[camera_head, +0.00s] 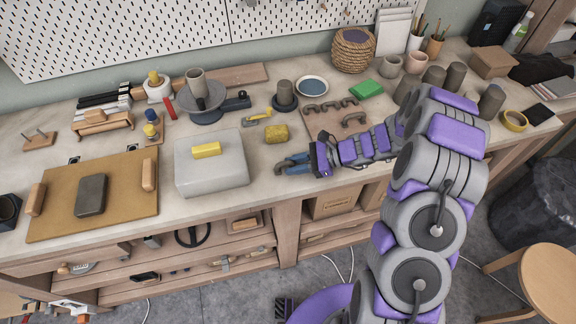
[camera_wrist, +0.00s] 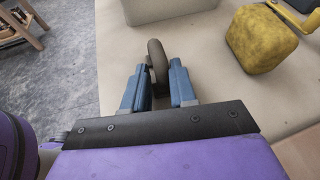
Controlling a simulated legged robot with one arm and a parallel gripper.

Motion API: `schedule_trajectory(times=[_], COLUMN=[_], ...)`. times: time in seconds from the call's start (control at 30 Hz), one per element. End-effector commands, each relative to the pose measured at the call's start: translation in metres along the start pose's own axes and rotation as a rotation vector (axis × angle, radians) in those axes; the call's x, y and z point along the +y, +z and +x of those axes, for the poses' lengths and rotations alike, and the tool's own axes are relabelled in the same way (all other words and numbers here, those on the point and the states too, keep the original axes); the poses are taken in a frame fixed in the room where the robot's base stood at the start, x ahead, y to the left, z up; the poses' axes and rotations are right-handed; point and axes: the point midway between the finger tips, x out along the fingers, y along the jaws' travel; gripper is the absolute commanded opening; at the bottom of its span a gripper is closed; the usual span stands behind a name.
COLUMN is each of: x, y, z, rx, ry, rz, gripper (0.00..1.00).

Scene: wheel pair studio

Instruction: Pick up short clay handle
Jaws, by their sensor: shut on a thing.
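My gripper (camera_head: 283,166) is at the end of my arm over the front of the worktop. In the wrist view its two blue fingers (camera_wrist: 158,82) are shut on a dark grey-brown curved clay handle (camera_wrist: 156,55). The handle stands up between the fingertips, its far end past them. Several other clay handles (camera_head: 354,119) lie on a brown board (camera_head: 321,126) behind my wrist.
A grey block (camera_head: 212,174) with a yellow sponge (camera_head: 206,150) stands left of my gripper. A mottled yellow sponge (camera_head: 276,134) lies behind it. The worktop's front edge (camera_head: 262,194) is close. A stool (camera_head: 549,280) stands on the floor at right.

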Motion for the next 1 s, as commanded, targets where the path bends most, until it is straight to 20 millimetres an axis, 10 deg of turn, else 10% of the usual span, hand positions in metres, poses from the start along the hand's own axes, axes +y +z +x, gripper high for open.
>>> schedule_trajectory(times=[0.63, 1.0], x=[-0.005, 0.062], y=[0.038, 0.058], z=[-0.016, 0.001], rx=[-0.001, -0.006], ry=[-0.003, 0.0], rz=[-0.003, 0.004], gripper=[0.0, 0.0])
